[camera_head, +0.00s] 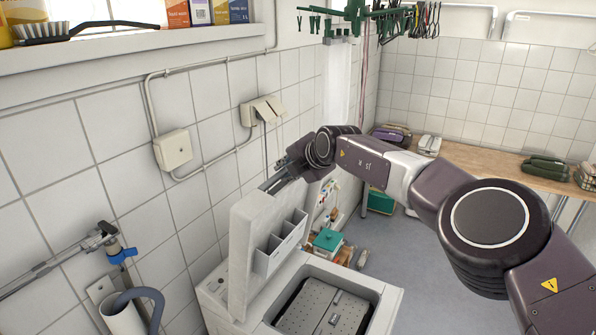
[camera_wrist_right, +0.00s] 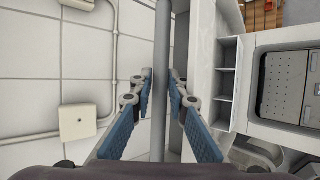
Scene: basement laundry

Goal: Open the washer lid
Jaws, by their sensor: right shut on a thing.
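The washer (camera_head: 391,297) is a white top-loader at the bottom middle of the head view. Its lid (camera_head: 241,250) stands raised, nearly upright, close to the tiled wall, with a divided tray (camera_head: 281,243) on its inner face. The metal drum cover (camera_head: 322,306) shows in the open top. My right gripper (camera_head: 268,186) reaches to the lid's upper edge. In the right wrist view my right gripper (camera_wrist_right: 161,80) has its blue-padded fingers on both sides of a grey bar along the lid and is shut on it. My left gripper is not in view.
A junction box (camera_head: 173,149) and switches (camera_head: 262,110) are on the wall. A teal box (camera_head: 327,241) sits behind the washer. The floor (camera_head: 430,255) at right is clear.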

